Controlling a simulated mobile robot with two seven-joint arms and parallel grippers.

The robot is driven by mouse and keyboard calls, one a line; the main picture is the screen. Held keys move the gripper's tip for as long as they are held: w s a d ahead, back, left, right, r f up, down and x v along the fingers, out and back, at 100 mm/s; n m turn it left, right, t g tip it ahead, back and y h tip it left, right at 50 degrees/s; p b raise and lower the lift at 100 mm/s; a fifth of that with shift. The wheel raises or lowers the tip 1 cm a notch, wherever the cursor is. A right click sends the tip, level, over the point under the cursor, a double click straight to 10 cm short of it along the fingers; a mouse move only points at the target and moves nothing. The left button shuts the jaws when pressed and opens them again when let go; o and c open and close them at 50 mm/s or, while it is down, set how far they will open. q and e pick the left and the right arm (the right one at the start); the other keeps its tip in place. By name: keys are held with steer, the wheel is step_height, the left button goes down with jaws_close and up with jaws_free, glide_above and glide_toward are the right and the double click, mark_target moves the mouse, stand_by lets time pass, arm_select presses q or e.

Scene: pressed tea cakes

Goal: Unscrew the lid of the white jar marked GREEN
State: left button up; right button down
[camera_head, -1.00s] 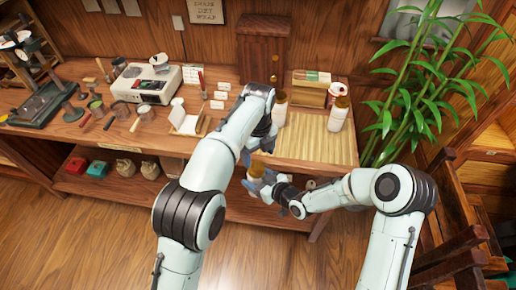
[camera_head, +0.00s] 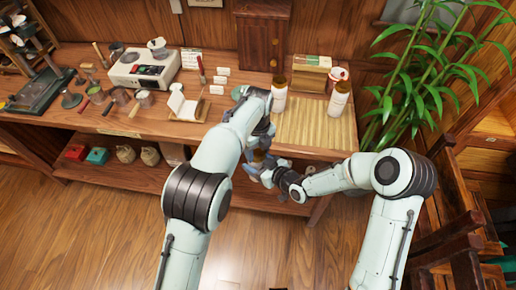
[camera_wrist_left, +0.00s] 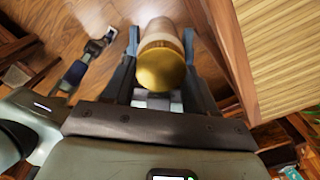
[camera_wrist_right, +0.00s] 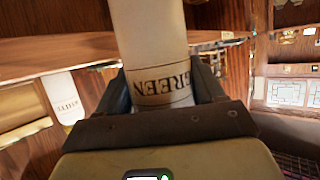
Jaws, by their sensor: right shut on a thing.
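The white jar marked GREEN (camera_wrist_right: 150,40) is held in my right gripper (camera_wrist_right: 163,88), which is shut on its body with the lettering facing the right wrist camera. Its gold-brown lid (camera_wrist_left: 162,68) faces the left wrist camera, and the lid also shows small in the head view (camera_head: 258,156). My left gripper (camera_wrist_left: 161,40) has one finger on each side of the lid, with slim gaps showing, so it looks open. In the head view my left gripper (camera_head: 249,153) meets the jar in front of the table edge, partly covered by my arm.
Two more white jars with brown lids, a left one (camera_head: 278,100) and a right one (camera_head: 339,104), stand by the bamboo mat (camera_head: 312,128) on the table. A wooden cabinet (camera_head: 263,35) stands behind. A lower shelf (camera_head: 110,175) runs below. A leafy plant is at right.

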arm_select(q)
steer(key=shift+w+d, duration=0.1)
steer(key=shift+d, duration=0.05)
steer(key=n, duration=0.6)
steer(key=shift+w+d+r+n, duration=0.1)
steer(key=shift+w+r+n, duration=0.05)
steer(key=shift+n, duration=0.25)
steer(key=o, duration=1.2)
steer(key=shift+c, duration=0.2)
